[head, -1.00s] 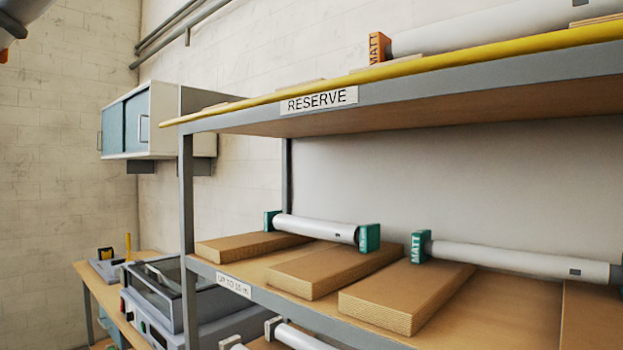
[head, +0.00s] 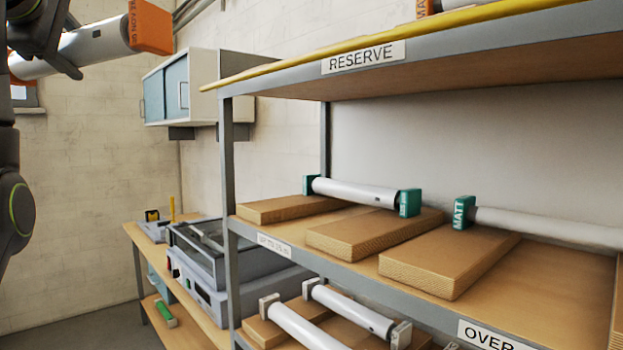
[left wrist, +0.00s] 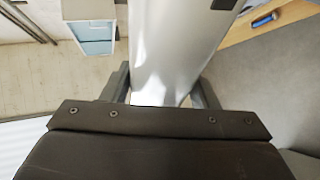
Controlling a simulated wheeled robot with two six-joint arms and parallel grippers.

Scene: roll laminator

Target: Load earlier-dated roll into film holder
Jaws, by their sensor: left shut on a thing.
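My left gripper (head: 45,62) is at the upper left of the head view, shut on a white film roll (head: 97,46) with an orange end block (head: 151,27). The block carries a date print that seems to read "25 NOV"; its year is cut off. The roll is held in the air, apart from the shelves. In the left wrist view the roll (left wrist: 165,50) runs away between the fingers. I cannot make out the film holder. My right gripper is not in view.
The shelf rack (head: 228,190) fills the right. Its middle shelf bears rolls with green ends (head: 355,192) on wooden boards; a lower shelf has grey-ended rolls (head: 350,310). A grey machine (head: 208,262) stands on the bench at left. A wall cabinet (head: 168,92) hangs behind.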

